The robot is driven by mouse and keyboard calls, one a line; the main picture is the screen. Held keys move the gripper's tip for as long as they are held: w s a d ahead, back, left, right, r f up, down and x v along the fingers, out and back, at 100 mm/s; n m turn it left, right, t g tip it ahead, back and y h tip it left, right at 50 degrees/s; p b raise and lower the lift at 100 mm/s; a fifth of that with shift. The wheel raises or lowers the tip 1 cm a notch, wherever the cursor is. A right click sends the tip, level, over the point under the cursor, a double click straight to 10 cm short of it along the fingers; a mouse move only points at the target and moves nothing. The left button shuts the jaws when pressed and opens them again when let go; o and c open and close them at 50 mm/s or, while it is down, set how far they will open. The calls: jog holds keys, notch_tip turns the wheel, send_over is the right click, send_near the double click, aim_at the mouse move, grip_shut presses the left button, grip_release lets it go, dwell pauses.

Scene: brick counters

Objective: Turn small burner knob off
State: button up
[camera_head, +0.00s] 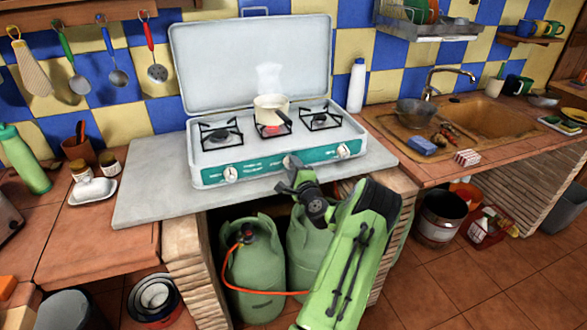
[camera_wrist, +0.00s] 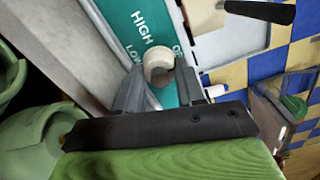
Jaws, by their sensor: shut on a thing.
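The white stove (camera_head: 262,150) with its lid up stands on the grey counter slab. Its teal front panel (camera_head: 263,167) carries a left knob (camera_head: 230,174), a middle knob (camera_head: 289,160) and a right knob (camera_head: 343,151). My gripper (camera_head: 292,170) is at the middle knob. In the wrist view the pale round knob (camera_wrist: 158,62) sits between the two grey fingertips, and my gripper (camera_wrist: 158,80) is shut on it. Panel lettering beside it reads HIGH and LOW, with OFF partly hidden. The small middle burner (camera_head: 273,130) glows red under a steaming cream pot (camera_head: 270,108).
Left and right burners hold black grates and no pots. Green gas cylinders (camera_head: 252,270) with an orange hose stand below the slab. A white bottle (camera_head: 356,86) is right of the stove. The sink (camera_head: 483,120) is further right. The pot's dark handle points toward the front.

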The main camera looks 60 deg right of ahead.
jog(key=o, duration=1)
jog(key=shift+s, duration=0.1)
jog(key=shift+o, duration=0.2)
jog(key=shift+f, duration=0.1)
